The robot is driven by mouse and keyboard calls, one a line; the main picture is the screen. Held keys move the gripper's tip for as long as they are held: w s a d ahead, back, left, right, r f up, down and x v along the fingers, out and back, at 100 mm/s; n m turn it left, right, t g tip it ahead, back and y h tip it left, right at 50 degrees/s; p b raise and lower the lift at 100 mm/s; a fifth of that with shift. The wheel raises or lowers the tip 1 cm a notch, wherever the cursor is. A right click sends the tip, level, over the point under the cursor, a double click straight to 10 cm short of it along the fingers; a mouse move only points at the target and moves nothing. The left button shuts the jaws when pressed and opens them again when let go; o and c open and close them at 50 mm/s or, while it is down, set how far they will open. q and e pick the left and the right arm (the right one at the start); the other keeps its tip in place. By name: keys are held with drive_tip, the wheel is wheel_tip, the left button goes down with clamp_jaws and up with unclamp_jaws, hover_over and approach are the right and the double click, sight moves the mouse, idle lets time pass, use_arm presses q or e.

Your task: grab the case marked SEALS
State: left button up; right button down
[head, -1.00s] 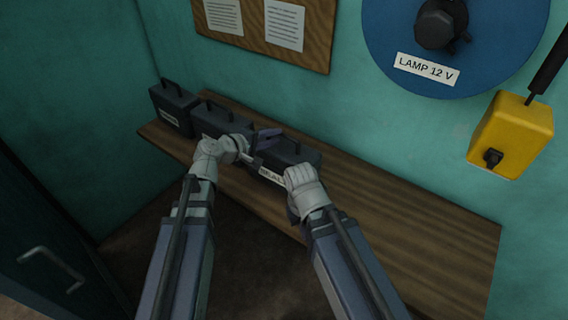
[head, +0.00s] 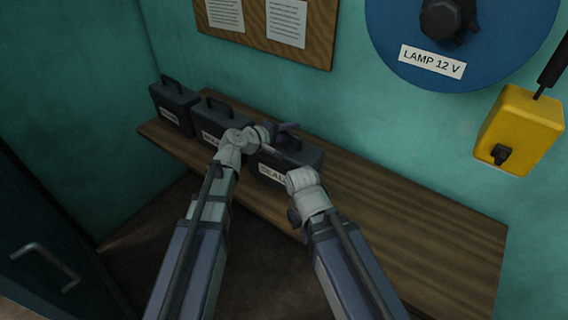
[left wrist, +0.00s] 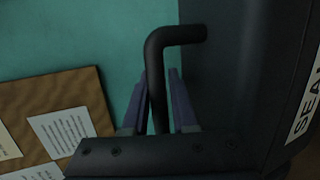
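The case marked SEALS (head: 310,157) is dark and stands on the wooden bench, rightmost of three cases, its white label partly hidden by my right arm. In the left wrist view its side (left wrist: 235,70), label edge and black handle (left wrist: 156,75) show. My left gripper (head: 284,138) is at the top of this case. Its two fingers (left wrist: 158,100) stand apart, one on each side of the handle, with narrow gaps, so it looks open. My right gripper (head: 295,216) is low in front of the case; its fingers are mostly hidden behind its wrist.
Two similar dark cases, one in the middle (head: 222,118) and one at the far left (head: 174,105), stand on the bench (head: 420,235). The bench is clear to the right. A teal wall behind carries a notice board (head: 262,40), a blue reel (head: 400,20) and a yellow box (head: 520,125).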

use_arm(q)
clamp_jaws()
idle(1.2)
